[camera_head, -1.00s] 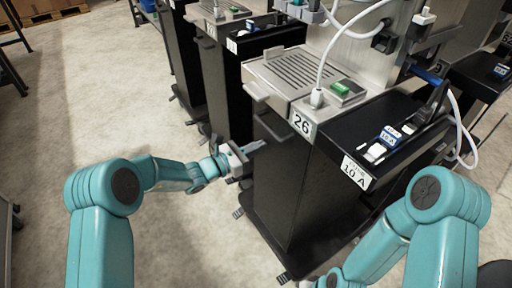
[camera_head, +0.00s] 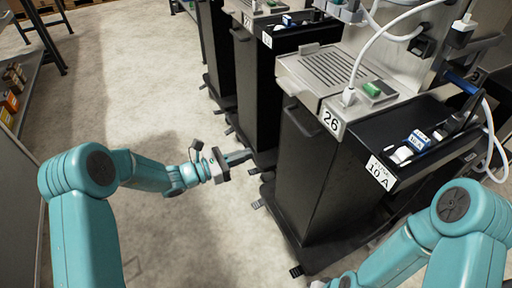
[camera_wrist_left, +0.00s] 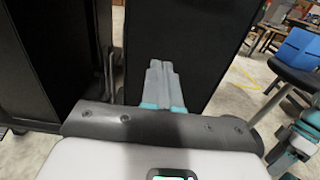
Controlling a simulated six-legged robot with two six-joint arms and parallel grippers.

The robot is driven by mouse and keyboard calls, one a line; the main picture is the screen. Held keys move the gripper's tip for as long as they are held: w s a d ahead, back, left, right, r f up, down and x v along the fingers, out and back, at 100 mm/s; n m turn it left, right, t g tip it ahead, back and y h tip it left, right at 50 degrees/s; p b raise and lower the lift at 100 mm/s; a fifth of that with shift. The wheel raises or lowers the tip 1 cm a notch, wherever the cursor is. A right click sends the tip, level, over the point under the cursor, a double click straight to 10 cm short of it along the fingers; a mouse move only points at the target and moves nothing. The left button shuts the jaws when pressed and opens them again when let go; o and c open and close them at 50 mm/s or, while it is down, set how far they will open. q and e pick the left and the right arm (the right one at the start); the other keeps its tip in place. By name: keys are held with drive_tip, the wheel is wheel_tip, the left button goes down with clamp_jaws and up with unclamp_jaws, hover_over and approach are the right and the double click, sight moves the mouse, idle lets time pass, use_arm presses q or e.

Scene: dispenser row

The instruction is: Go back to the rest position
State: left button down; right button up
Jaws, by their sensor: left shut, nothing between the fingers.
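My left gripper (camera_head: 236,158) is shut and empty, held in front of the black dispenser cabinets and pointing right toward them. In the left wrist view its two grey fingers (camera_wrist_left: 162,82) lie together with nothing between them, against a dark cabinet panel. My right arm (camera_head: 455,225) comes in at the lower right of the head view, and its gripper is out of view or hidden at the bottom edge. The dispenser station labelled 26 (camera_head: 331,121) stands to the right of the left gripper, clear of it.
Station 10 A (camera_head: 381,172) holds a blue-and-white box (camera_head: 417,140) on its black top. More black cabinets (camera_head: 243,95) stand behind. A shelf (camera_head: 30,75) is at the left edge. The pale floor (camera_head: 120,90) between is open.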

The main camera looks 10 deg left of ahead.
use_arm(q)
drive_tip(key=s+d+f+m+g+y, duration=0.35)
drive_tip(key=s+f+m+g, duration=0.35)
drive_tip(key=s+f, duration=0.65)
drive_tip(key=s+a+f+m+g+y, duration=0.25)
drive_tip(key=s+f+m+y, duration=0.2)
drive_tip(key=s+m, duration=0.3)
drive_tip(key=s+a+f+m+g+y, duration=0.1)
drive_tip(key=s+a+f+m+y, duration=0.2)
drive_tip(key=s+f+m, duration=0.35)
wheel_tip(320, 180, up, 20)
drive_tip(key=s+d+m+p, duration=0.1)
drive_tip(key=s+p, duration=0.1)
drive_tip(key=p, duration=1.6)
drive_tip(key=shift+s+r+m+t+p, duration=0.25)
drive_tip(key=shift+m+t+p, duration=0.1)
drive_tip(key=shift+m+t, duration=0.1)
drive_tip(key=shift+f, duration=0.15)
